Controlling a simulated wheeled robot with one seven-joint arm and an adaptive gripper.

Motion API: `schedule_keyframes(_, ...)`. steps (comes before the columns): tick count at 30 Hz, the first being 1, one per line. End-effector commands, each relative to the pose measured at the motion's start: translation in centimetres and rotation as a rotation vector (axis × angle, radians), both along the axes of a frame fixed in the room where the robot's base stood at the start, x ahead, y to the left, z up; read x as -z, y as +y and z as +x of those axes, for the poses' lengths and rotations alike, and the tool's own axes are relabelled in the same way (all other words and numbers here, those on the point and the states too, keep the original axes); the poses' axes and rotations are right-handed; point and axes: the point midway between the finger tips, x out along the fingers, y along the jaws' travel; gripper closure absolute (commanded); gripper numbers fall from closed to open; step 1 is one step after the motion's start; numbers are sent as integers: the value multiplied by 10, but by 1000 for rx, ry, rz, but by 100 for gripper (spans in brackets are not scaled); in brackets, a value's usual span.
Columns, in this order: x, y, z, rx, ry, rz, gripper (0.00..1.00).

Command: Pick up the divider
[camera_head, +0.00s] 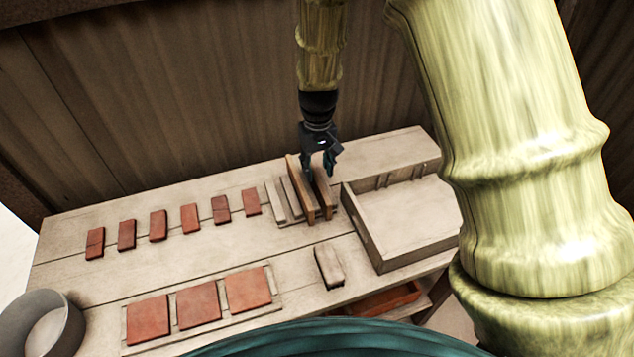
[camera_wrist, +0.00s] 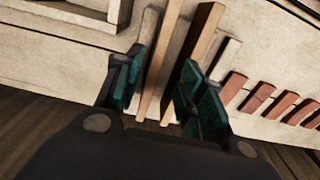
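Two tall brown boards, the likely dividers, stand on edge in a rack on the bench: a left one (camera_head: 298,187) and a right one (camera_head: 323,193). Lower grey slats (camera_head: 276,203) stand to their left. I cannot tell which board is the divider meant. My gripper (camera_head: 321,170) points down over the boards, at the right one's upper end. In the wrist view, its fingers (camera_wrist: 163,88) are apart, with a pale tan board (camera_wrist: 158,70) between them and a darker brown board (camera_wrist: 205,38) by the right finger. No firm contact shows; the fingertips partly hide the boards.
A shallow wooden tray (camera_head: 372,232) with notches in its back wall stands close on the right. Several small red tiles (camera_head: 190,218) lie in a row to the left. Larger tiles (camera_head: 198,304) and a grey block (camera_head: 329,266) lie in front. A wooden wall rises behind.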

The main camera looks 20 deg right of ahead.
Motion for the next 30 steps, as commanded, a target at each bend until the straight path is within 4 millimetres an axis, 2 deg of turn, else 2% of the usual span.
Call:
schedule_keyframes(5, 12, 0, 8, 0, 10, 0, 61)
schedule_keyframes(11, 19, -2, 4, 1, 7, 0, 61)
schedule_keyframes(22, 55, -4, 9, 0, 11, 0, 61)
schedule_keyframes(30, 64, -4, 9, 2, 9, 0, 61)
